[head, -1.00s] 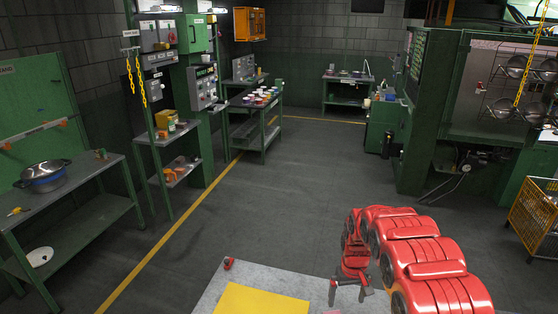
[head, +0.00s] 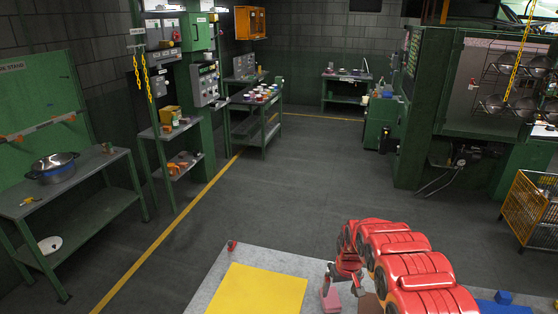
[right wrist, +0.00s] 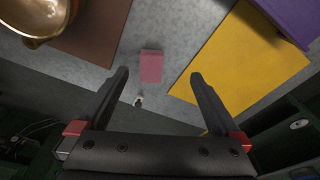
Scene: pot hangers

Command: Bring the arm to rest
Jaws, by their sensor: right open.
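My right arm, red and segmented, reaches over the grey table (head: 213,291) at the bottom of the head view. Its gripper (head: 338,279) shows small there, above the table near a pink block (head: 331,300). In the right wrist view the gripper (right wrist: 161,80) is open, its two dark fingers wide apart with nothing between them. The pink block (right wrist: 151,66) lies beyond the fingertips, apart from them. My left gripper is not in view.
A yellow mat (head: 257,291) and a brown mat (right wrist: 88,38) flank the block. A brass-coloured pot (right wrist: 38,20) and a purple item (right wrist: 291,18) show in the wrist view. A workbench with a steel pot (head: 54,168) stands left; open floor (head: 300,180) lies beyond the table.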

